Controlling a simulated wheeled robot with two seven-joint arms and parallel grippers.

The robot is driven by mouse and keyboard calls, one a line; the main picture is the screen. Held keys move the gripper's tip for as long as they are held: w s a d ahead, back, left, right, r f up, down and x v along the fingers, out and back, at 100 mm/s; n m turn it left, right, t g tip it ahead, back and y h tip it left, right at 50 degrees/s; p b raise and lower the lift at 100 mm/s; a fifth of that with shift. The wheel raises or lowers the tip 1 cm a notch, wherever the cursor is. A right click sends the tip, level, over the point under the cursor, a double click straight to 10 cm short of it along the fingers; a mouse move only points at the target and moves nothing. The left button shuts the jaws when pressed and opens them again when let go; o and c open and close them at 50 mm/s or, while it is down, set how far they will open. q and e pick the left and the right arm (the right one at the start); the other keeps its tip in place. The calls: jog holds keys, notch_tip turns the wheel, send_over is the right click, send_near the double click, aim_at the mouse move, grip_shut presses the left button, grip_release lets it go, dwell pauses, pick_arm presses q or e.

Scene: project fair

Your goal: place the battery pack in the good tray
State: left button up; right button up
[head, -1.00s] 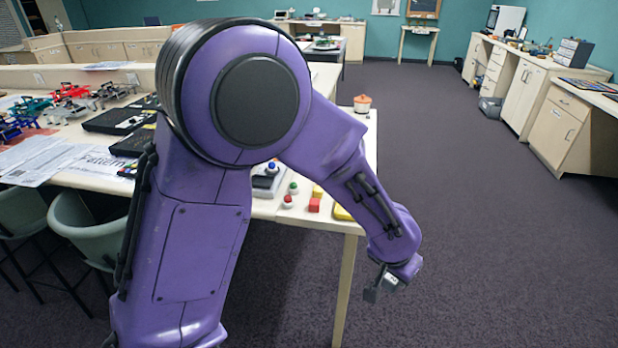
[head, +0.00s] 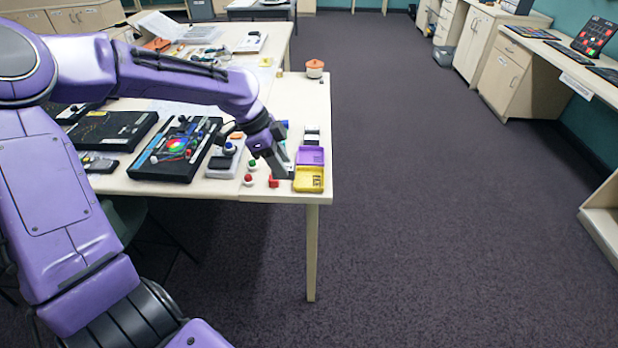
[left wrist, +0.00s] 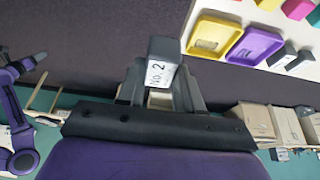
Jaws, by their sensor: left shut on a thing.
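My left gripper (head: 277,165) is above the near right corner of the table. In the left wrist view its fingers are shut on a dark grey block (left wrist: 163,50) with a white "No. 2" label, which I take as the battery pack. A yellow tray (head: 309,180) lies at the table's front edge, just right of the gripper, with a purple tray (head: 310,155) behind it. Both also show in the left wrist view, yellow (left wrist: 210,36) and purple (left wrist: 254,46), and look empty. Their labels are unreadable. My right gripper (left wrist: 38,58) shows small at the left there; its jaws are unclear.
Red and green buttons (head: 248,181) and a red block (head: 273,181) sit left of the trays. A black panel (head: 174,149) lies further left. Small dark blocks (head: 311,135) stand behind the purple tray, and an orange-lidded pot (head: 315,68) further back. Floor right of the table is clear.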

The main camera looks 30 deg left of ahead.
notch_tip(320, 180, down, 5)
jog(key=b, duration=0.3)
pick_arm(q)
jog(key=w+f+p, duration=0.1)
jog(key=w+f, duration=0.2)
jog(key=w, duration=0.1)
jog(key=w+f+p, duration=0.2)
jog(key=w+f, duration=0.1)
jog(key=w, duration=0.1)
jog(key=w+a+f+p, duration=0.1)
jog(key=w+f, duration=0.2)
jog(key=w, duration=0.1)
jog(key=shift+w+f, duration=0.2)
jog(key=shift+w, duration=0.05)
notch_tip(320, 180, down, 2)
jog(key=shift+f+p, duration=0.15)
jog(key=shift+p, duration=0.95)
jog(key=shift+f, duration=0.4)
pick_arm(e)
notch_tip(320, 180, up, 6)
jog(key=shift+a+f, duration=0.1)
pick_arm(q)
jog(key=shift+f, duration=0.15)
jog(key=o, duration=1.1)
jog(key=shift+c, duration=0.2)
